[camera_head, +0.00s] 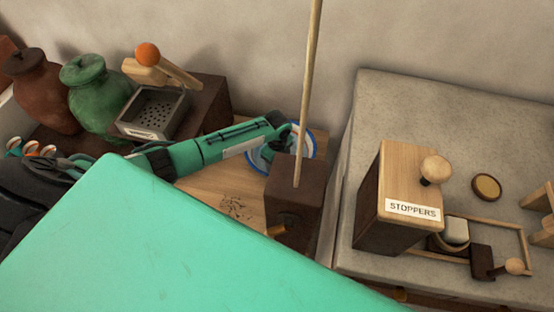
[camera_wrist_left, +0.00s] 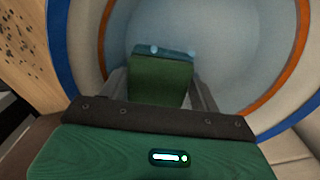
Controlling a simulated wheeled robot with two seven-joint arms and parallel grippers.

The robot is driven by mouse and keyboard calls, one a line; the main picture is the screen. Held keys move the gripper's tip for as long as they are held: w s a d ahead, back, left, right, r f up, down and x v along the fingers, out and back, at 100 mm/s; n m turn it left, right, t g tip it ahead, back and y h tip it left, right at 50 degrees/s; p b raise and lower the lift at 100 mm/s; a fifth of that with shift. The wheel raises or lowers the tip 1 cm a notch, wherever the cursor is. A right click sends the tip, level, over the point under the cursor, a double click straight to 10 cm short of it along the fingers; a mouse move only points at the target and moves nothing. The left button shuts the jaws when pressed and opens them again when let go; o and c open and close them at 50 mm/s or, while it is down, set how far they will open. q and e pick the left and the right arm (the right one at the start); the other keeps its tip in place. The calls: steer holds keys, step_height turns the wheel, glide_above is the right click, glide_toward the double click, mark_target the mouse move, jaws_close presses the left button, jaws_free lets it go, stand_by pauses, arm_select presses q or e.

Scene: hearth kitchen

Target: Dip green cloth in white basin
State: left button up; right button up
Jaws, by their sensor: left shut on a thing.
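The white basin (camera_head: 254,160) with a blue rim band is in the middle of the head view, partly hidden by my left arm and a dark block. In the left wrist view the basin (camera_wrist_left: 235,60) fills most of the picture, with blue and orange bands. My left gripper (camera_head: 284,130) is over the basin. In the wrist view its grey fingers (camera_wrist_left: 160,88) are shut on the green cloth (camera_wrist_left: 160,80), which hangs within the basin's outline. Its far edge looks teal with pale spots; I cannot tell whether it touches water. My right gripper is not in view.
A dark block (camera_head: 295,205) with a tall upright pole (camera_head: 309,90) stands close in front of the basin. A wooden STOPPERS box (camera_head: 400,185) stands on the stone top at right. A green jar (camera_head: 95,90), a brown jar (camera_head: 40,90) and a perforated metal tray (camera_head: 155,112) stand at left.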

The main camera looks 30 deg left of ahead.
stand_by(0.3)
arm_select(q)
steer(key=shift+f, duration=0.6)
steer(key=shift+s+d+f, duration=0.1)
stand_by(1.1)
